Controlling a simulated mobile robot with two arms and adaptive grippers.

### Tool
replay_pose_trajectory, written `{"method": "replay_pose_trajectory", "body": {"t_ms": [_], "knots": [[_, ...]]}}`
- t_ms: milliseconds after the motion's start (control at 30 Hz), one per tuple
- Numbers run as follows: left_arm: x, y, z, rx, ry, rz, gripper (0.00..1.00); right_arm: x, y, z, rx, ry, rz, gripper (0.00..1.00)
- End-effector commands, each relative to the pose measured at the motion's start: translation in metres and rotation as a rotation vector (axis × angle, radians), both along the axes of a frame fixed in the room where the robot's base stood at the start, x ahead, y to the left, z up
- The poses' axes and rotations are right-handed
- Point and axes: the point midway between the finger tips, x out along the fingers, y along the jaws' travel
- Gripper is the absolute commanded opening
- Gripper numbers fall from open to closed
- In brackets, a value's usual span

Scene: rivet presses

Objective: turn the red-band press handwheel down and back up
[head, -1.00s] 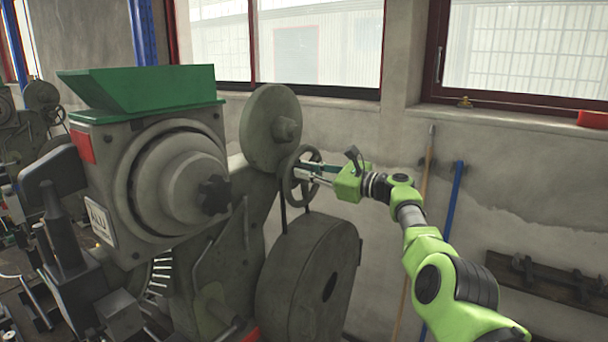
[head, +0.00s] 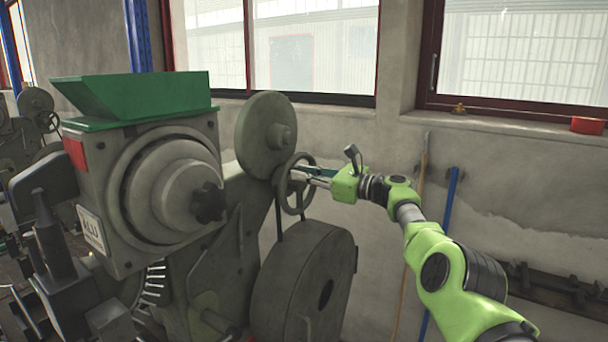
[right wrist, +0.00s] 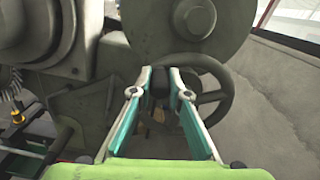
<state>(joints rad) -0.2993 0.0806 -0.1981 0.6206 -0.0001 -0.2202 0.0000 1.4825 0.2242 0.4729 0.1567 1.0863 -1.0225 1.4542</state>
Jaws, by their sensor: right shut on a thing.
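The press with a red band (head: 75,152) on its upper left side fills the left and middle of the head view. Its dark handwheel (head: 282,192) stands below and right of a round grey disc. My right gripper (head: 296,175) reaches in from the right and is shut on the handwheel. In the right wrist view the fingers (right wrist: 160,80) close on a dark part of the handwheel (right wrist: 228,96); they hide whether it is the rim or a knob. My left gripper is not in view.
A green hopper (head: 140,97) tops the press. A large grey drum (head: 305,285) sits just below the handwheel. A blue pole (head: 446,240) and a wooden pole lean on the wall behind my right arm. Another machine stands at the far left.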

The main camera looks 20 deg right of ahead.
Motion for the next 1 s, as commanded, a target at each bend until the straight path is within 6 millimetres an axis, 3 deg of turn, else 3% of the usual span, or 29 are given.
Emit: {"method": "replay_pose_trajectory", "body": {"t_ms": [33,100,667,1000], "knots": [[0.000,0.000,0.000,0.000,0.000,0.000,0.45,0.000,-0.001,-0.001,-0.002,0.000,-0.003,0.19],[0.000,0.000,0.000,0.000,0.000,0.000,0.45,0.000,-0.001,-0.001,-0.002,0.001,-0.002,0.33],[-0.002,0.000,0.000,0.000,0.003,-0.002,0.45,-0.002,-0.005,-0.001,-0.001,-0.002,-0.002,0.33],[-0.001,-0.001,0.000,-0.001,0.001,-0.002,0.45,-0.014,-0.016,-0.002,-0.003,-0.001,-0.003,0.33]]}}
